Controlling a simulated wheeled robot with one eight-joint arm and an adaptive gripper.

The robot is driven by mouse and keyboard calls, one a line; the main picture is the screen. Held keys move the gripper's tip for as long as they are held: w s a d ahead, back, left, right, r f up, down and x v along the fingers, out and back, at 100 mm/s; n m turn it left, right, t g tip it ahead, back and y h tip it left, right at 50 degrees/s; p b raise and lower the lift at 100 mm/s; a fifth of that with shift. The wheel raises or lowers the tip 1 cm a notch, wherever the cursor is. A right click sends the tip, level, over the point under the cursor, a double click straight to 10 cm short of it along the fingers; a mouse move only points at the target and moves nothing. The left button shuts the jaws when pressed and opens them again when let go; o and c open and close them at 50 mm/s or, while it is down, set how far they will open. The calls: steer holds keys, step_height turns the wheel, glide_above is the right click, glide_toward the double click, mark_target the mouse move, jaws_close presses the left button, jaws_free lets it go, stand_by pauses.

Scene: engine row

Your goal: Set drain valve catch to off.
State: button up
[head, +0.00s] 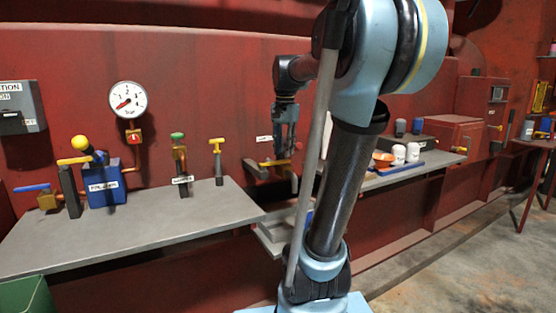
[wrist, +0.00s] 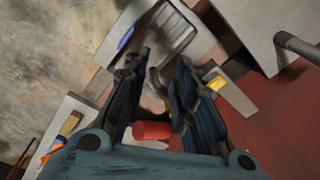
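My gripper (head: 284,150) hangs fingers down in front of the red wall, right of the near bench. In the wrist view its two dark fingers (wrist: 157,64) stand apart with a gap between them. A valve with a yellow handle (head: 274,163) sits low on the wall just behind my gripper, under a small white label (head: 264,138) too small to read. A yellow part (wrist: 217,83) shows beside the right finger in the wrist view. A red cylinder (wrist: 152,130) and a grey curved part show between the fingers; contact cannot be told. I cannot tell which part is the drain valve catch.
A grey bench (head: 150,232) at left carries a blue box (head: 104,187), a green-topped valve (head: 178,150) and a yellow T-handle (head: 217,150). A gauge (head: 127,99) hangs above. White jars (head: 412,152) stand on the right shelf. Floor at right is clear.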

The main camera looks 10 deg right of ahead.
mark_target(278, 161)
steer(key=w+r+m, duration=0.6)
steer(key=w+r, duration=0.3)
steer(key=w, duration=0.5)
steer(key=shift+g, duration=0.4)
steer(key=f, duration=1.7)
steer(key=shift+w+d+f, duration=0.1)
steer(key=shift+w+d, duration=0.1)
steer(key=shift+d, duration=0.15)
steer(key=shift+c, duration=0.6)
jaws_close()
